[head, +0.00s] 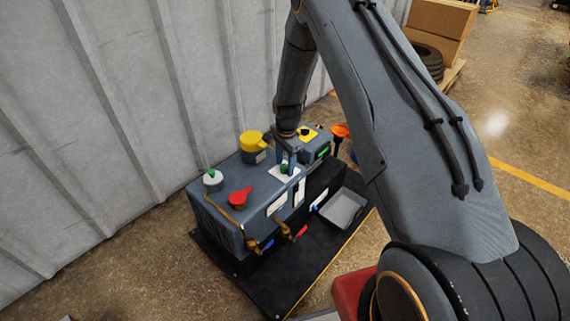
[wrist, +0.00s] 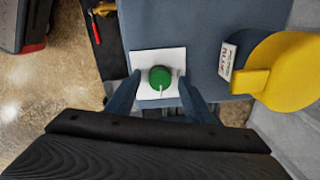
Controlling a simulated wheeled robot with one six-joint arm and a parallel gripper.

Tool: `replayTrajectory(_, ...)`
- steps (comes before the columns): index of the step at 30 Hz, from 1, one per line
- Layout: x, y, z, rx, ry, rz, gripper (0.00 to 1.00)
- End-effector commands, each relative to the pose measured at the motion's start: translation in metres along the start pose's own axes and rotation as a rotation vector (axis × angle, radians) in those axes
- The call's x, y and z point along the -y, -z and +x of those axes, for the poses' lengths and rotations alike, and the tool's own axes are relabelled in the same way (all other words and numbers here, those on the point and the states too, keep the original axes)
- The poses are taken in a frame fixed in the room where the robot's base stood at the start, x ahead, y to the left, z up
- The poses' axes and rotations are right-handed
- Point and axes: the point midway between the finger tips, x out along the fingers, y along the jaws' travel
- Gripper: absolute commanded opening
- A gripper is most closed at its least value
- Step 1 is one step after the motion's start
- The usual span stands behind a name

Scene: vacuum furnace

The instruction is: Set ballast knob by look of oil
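The green ballast knob (wrist: 160,77) sits on a white square plate (wrist: 143,60) on top of the blue-grey pump (head: 226,185). A pale pointer line on the knob points toward the bottom of the wrist view. My gripper (wrist: 160,85) is open, with one finger on each side of the knob; gaps show between fingers and knob. In the head view my gripper (head: 287,158) reaches down over the plate, and the knob (head: 284,168) shows just below it. Pale panels show on the pump's front, but I cannot make out an oil window or the oil's colour.
A yellow cap (head: 251,141) stands behind the knob, with a red handle (head: 240,197) and green-topped fitting (head: 212,177) to the left. Brass taps (head: 285,230) project from the front. A grey tray (head: 343,209) and orange funnel (head: 340,131) are right. A corrugated wall (head: 90,110) is behind.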

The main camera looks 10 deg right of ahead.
Motion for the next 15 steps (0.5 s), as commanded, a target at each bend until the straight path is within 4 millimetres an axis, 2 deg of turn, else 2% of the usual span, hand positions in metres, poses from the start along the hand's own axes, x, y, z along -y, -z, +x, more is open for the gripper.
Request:
replayTrajectory(8,0.000,0.000,-0.002,0.000,0.000,-0.001,0.47)
replayTrajectory(11,0.000,0.000,-0.010,0.000,0.001,-0.001,0.47)
replayTrajectory(15,0.001,0.001,-0.032,-0.001,0.003,-0.001,0.47)
